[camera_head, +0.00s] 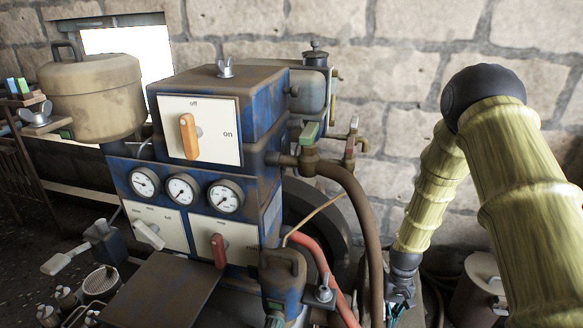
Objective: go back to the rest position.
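My arm shows at the right of the head view as yellow-green links with a dark elbow joint. Its wrist points down, and my gripper (400,296) is at the lower end, to the right of the engine and its brown hose. The blue engine unit (265,115) stands at the centre, apart from the arm in the picture.
Below are several gauges (181,189) and a red lever (218,250). A brown hose (362,205) curves down beside my gripper. A lidded pot (477,290) stands behind my arm. A stone wall (400,40) closes the back.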

